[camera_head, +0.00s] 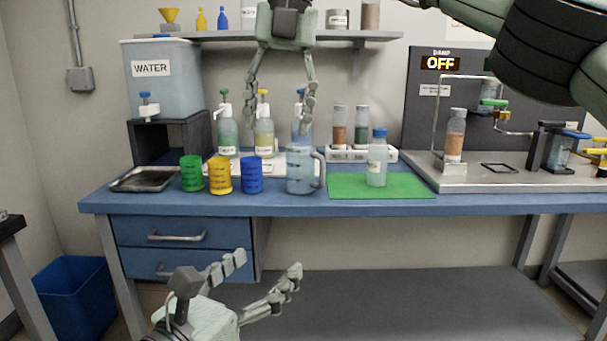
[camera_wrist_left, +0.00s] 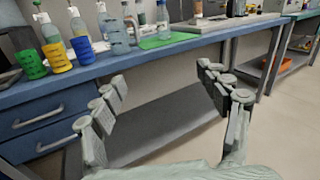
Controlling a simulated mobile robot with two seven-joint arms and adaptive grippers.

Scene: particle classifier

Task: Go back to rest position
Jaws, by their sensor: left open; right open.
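My left gripper (camera_head: 268,278) is open and empty, low in front of the blue workbench (camera_head: 320,203). In the left wrist view its two spread fingers (camera_wrist_left: 165,92) have only the bench front and floor between them. My right gripper (camera_head: 281,100) is open, fingers pointing down, high over the back of the bench. Its fingertips overlap the spray bottles in the picture; I see nothing held between them.
Green, yellow and blue cups (camera_head: 251,176), a clear pitcher (camera_head: 300,172) and a capped bottle (camera_head: 377,160) on a green mat (camera_head: 410,186) stand on the bench. A shelf (camera_head: 230,37) is above. A display reads OFF (camera_head: 440,63). A blue bin (camera_head: 76,297) is lower left.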

